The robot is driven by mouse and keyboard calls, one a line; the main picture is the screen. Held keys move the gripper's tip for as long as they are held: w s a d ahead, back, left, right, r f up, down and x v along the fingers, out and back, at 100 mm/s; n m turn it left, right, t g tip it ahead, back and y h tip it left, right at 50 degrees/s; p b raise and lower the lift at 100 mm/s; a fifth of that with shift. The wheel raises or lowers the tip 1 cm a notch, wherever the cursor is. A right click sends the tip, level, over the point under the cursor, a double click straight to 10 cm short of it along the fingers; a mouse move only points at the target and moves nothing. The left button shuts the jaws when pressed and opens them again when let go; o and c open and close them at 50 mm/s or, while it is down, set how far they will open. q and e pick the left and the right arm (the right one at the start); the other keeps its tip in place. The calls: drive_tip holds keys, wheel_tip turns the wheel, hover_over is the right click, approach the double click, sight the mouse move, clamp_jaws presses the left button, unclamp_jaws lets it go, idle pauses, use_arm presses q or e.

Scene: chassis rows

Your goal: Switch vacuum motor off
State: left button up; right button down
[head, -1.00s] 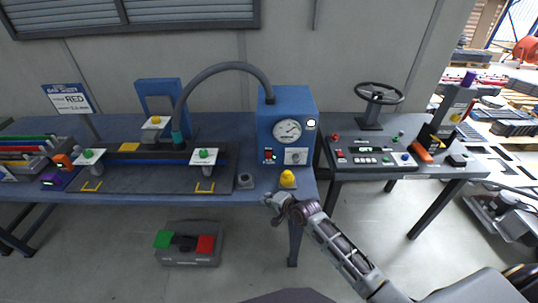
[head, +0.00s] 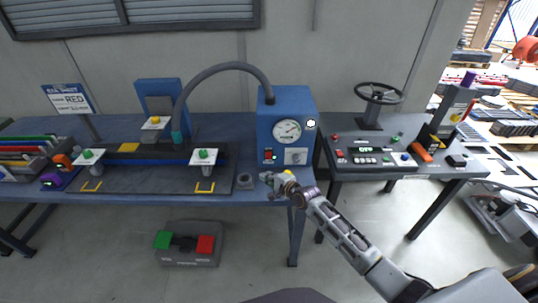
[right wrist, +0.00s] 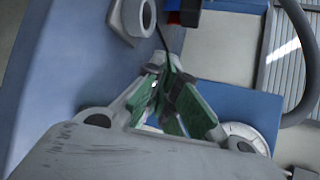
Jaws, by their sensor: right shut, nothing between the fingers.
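The blue vacuum motor box (head: 288,108) stands at the right end of the blue bench, with a round gauge (head: 287,131) on its front. A small switch with red and green parts (head: 269,155) sits low on its front, left of a pale plate (head: 296,157). My right gripper (head: 267,178) is just in front of and below this switch, apart from it. In the right wrist view its green-padded fingers (right wrist: 164,90) are shut and empty. A red and black part (right wrist: 186,12) shows at the top there. My left gripper is out of view.
A grey ring (head: 244,181) lies on the bench left of my gripper. A yellow knob (head: 289,172) is partly hidden behind the gripper. A grey hose (head: 222,68) arches from the box. A console table (head: 372,158) stands right; a red-green pedal (head: 190,245) is on the floor.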

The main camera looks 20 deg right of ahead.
drive_tip(key=shift+w, duration=0.25)
